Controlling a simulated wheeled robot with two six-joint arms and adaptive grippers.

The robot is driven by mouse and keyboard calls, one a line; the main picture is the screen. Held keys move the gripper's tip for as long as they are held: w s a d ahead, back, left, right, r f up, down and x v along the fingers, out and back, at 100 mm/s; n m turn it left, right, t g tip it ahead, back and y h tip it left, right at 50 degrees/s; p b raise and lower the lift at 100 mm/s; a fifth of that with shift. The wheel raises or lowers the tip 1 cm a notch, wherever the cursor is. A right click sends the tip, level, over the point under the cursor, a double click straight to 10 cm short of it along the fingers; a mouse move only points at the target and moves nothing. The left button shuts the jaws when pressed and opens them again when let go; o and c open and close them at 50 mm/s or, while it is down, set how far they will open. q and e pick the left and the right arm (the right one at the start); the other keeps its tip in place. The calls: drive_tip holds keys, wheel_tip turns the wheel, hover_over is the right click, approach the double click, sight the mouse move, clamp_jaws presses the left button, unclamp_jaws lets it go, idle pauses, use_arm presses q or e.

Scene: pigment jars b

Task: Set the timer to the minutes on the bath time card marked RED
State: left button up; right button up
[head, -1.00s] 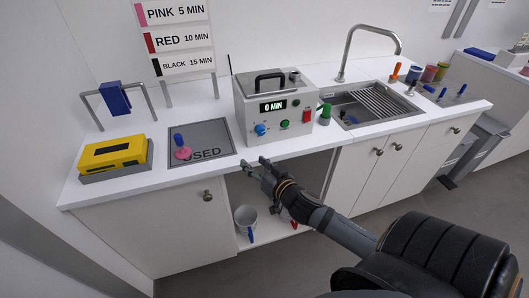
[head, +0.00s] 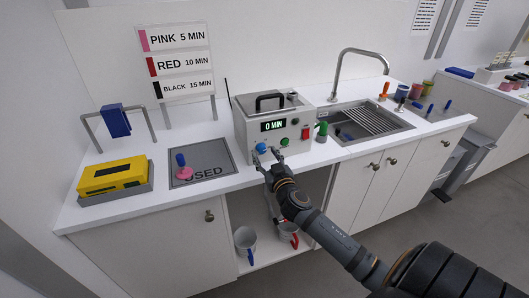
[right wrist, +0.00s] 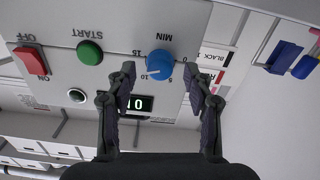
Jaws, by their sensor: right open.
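My left gripper is out of view.
A yellow box (head: 112,177) sits on the counter at the left. A tray marked USED (head: 220,160) holds a pink-tipped blue tool (head: 183,168). The sink (head: 362,122) is right of the timer; a green-handled thing (head: 321,131) stands close beside it.

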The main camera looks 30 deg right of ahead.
drive_tip(key=shift+w+d, duration=0.1)
drive_tip(key=shift+w, duration=0.55)
clamp_jaws()
drive_tip(key=shift+n, duration=0.3)
drive_tip(key=n, duration=0.3)
drive_tip(key=shift+n+p, duration=0.35)
drive_tip(key=shift+n, duration=1.35)
